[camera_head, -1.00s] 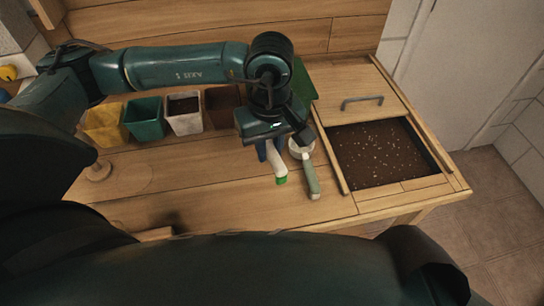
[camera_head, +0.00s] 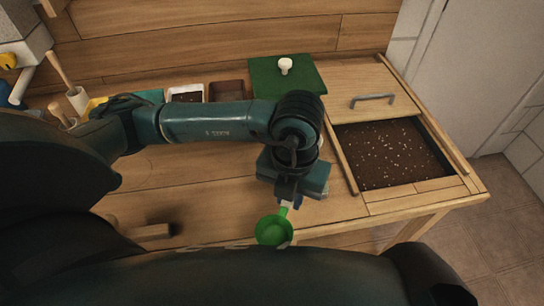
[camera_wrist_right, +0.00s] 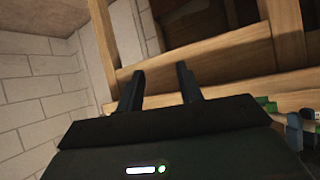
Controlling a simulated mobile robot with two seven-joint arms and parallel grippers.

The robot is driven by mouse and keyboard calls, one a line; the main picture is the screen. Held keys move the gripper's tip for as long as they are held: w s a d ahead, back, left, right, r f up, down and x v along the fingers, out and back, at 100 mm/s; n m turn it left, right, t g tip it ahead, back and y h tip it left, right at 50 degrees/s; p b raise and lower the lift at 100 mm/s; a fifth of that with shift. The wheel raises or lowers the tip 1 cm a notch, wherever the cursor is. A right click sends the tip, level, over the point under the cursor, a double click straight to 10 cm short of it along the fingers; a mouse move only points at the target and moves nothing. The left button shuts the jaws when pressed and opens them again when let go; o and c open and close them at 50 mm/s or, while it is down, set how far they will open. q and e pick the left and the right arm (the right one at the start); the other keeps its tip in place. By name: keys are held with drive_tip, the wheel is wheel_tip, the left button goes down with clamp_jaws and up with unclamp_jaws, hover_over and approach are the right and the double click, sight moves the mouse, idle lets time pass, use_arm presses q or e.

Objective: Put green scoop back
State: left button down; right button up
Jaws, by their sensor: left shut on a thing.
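My left gripper (camera_head: 288,202) is shut on the pale handle of the green scoop (camera_head: 274,231). The scoop's round green bowl hangs on the near side of the gripper, over the front part of the bench; its height above the wood is hard to judge. Most of the handle is hidden by the gripper. My right gripper (camera_wrist_right: 162,85) shows only in the right wrist view, its two fingers apart with nothing between them.
The soil bin (camera_head: 392,153) with its wooden lid and handle (camera_head: 373,99) is at the right. A green board (camera_head: 262,80) bearing a white knob-like object (camera_head: 285,66) lies at the back. White (camera_head: 186,88) and brown (camera_head: 227,90) pots stand behind my left arm. A wooden dibber (camera_head: 60,70) stands back left.

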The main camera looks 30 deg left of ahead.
use_arm(q)
drive_tip(key=shift+d+f+n, duration=0.1)
drive_tip(key=shift+f+n, duration=0.1)
drive_tip(key=shift+n, duration=0.6)
drive_tip(key=w+a+p, duration=0.1)
drive_tip(key=w+a, duration=0.2)
drive_tip(key=w, duration=0.1)
drive_tip(key=w+a+p, duration=0.1)
drive_tip(key=w+a, duration=0.2)
drive_tip(key=w, duration=0.2)
drive_tip(key=w+a, duration=0.4)
drive_tip(key=shift+w+r+p, duration=0.1)
drive_tip(key=shift+w+p, duration=0.1)
drive_tip(key=shift+p, duration=0.2)
drive_tip(key=shift+w+a, duration=0.3)
drive_tip(key=shift+f, duration=0.45)
wheel_tip(320, 180, down, 2)
drive_tip(key=shift+f+p, duration=0.15)
drive_tip(key=shift+p, duration=0.35)
drive_tip(key=shift+f, duration=0.5)
drive_tip(key=c, duration=1.3)
unclamp_jaws()
drive_tip(key=shift+r, duration=0.1)
use_arm(e)
drive_tip(key=shift+s+d+r+g+h, duration=0.3)
drive_tip(key=shift+d+r, duration=0.15)
drive_tip(key=shift+d, duration=0.1)
